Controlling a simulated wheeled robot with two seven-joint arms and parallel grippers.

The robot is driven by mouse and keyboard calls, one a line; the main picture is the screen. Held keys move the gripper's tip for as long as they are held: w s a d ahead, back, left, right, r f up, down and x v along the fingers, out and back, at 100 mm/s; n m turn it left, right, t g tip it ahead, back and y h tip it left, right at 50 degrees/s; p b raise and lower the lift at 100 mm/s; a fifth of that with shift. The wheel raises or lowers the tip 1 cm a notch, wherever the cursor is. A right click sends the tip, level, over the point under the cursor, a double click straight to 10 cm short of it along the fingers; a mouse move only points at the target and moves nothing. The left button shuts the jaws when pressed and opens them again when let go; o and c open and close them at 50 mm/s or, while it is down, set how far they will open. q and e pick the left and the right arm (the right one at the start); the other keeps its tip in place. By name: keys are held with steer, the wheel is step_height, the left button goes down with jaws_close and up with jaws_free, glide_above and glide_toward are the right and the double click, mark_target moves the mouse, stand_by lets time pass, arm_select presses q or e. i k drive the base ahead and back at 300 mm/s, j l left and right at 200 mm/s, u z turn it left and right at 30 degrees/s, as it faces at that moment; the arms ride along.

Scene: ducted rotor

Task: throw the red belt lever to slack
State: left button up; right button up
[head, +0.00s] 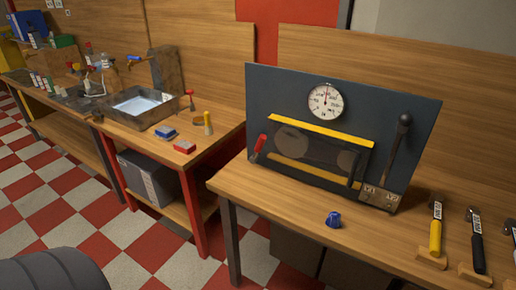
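The red lever (260,146) is on the lower left of a dark upright panel (290,87), beside the belt housing. Its red handle leans up and to the right. The belt housing (315,160) has yellow bars along its top and bottom, with round wheel shapes behind its dark front. A white round gauge (325,101) sits above it. A long black lever (400,140) stands at the panel's right, above a small marked plate (379,198). Neither of my grippers shows in the head view.
The panel stands on a wooden bench (290,215). A blue knob-like object (333,220) lies in front of it. Tools with yellow (436,235) and black (477,245) handles stand at the right. A metal basin (140,106) is on the left bench.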

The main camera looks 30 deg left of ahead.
mark_target(262, 140)
steer(key=k+j, duration=0.1)
steer(key=j, duration=0.45)
steer(key=k+j, duration=0.1)
steer(key=j, duration=0.45)
steer(key=k+j, duration=0.1)
steer(key=j, duration=0.45)
steer(key=u, duration=0.05)
